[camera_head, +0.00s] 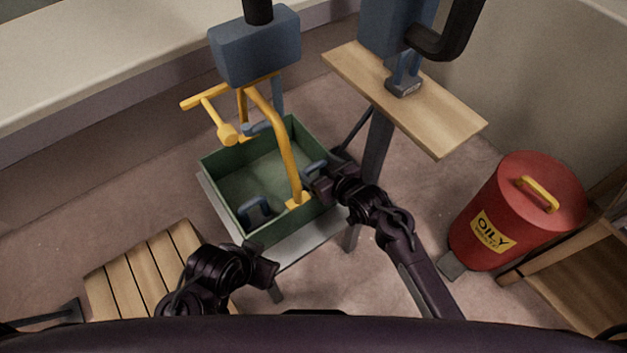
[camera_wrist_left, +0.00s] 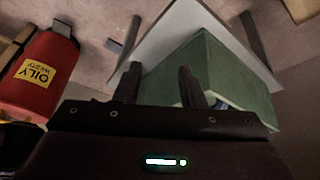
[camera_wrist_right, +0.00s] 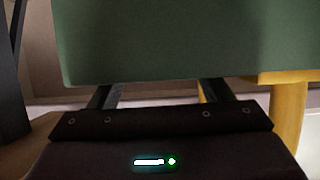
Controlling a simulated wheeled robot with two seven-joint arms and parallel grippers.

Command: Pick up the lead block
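I cannot tell for sure which thing is the lead block. A small dark grey block (camera_head: 404,87) with a blue upright part sits on the wooden shelf at the upper right. My right gripper (camera_head: 312,181) is at the bin's right side, next to another small blue piece (camera_head: 315,167). Its fingers are spread in the right wrist view, their tips hidden by a green wall (camera_wrist_right: 160,40). My left gripper (camera_head: 275,277) is open and empty, below the bin's near edge.
A yellow bent bar (camera_head: 280,135) reaches down into the bin. A blue box (camera_head: 255,47) hangs above it. The bin stands on a light platform (camera_head: 300,243). A slatted wooden seat (camera_head: 130,275) is at lower left, a red oily waste can (camera_head: 500,220) at right.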

